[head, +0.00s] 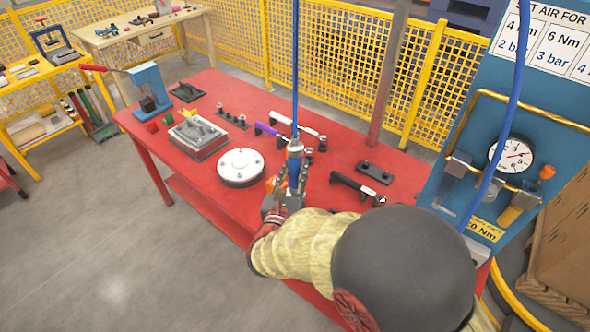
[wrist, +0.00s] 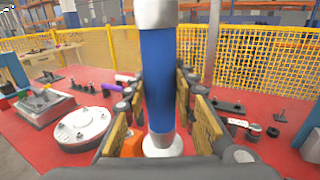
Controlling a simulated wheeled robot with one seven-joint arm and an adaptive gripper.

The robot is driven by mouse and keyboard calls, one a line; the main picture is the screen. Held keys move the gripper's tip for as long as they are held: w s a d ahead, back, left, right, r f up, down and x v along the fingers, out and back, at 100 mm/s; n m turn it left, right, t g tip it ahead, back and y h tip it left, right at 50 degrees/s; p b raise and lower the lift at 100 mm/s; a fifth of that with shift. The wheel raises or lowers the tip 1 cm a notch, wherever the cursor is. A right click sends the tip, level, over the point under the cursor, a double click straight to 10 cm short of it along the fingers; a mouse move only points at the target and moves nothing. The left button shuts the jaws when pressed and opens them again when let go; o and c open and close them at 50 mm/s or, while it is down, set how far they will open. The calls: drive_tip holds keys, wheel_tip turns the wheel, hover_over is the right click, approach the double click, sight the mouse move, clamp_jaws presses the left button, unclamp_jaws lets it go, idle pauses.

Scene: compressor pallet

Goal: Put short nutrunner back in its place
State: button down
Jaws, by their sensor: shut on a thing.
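The short nutrunner (wrist: 158,80), an upright blue cylinder with pale collars at top and bottom, stands between my gripper's fingers in the wrist view. The nutrunner's lower end is hidden by my gripper in the head view. Which spot is its place, I cannot tell.
A round white metal disc (head: 241,167) lies left of my gripper, with a grey plate block (head: 198,137) beyond it. Purple (head: 270,131) and white-and-black (head: 300,125) tools lie behind. A black bar tool (head: 356,186) and a black block (head: 375,172) lie right. A blue gauge panel (head: 480,150) stands far right.

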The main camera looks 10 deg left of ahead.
sight(294, 187)
drive_tip(key=shift+f+b, duration=1.65)
drive_tip(key=shift+f, duration=0.6)
idle(0.8)
drive_tip(key=c, duration=1.7)
unclamp_jaws()
drive_tip(key=o, duration=0.3)
drive_tip(key=shift+f, duration=0.1)
drive_tip(key=shift+f, duration=0.15)
drive_tip(key=s, duration=0.8)
drive_tip(key=s+a, duration=0.1)
drive_tip(key=s, duration=0.3)
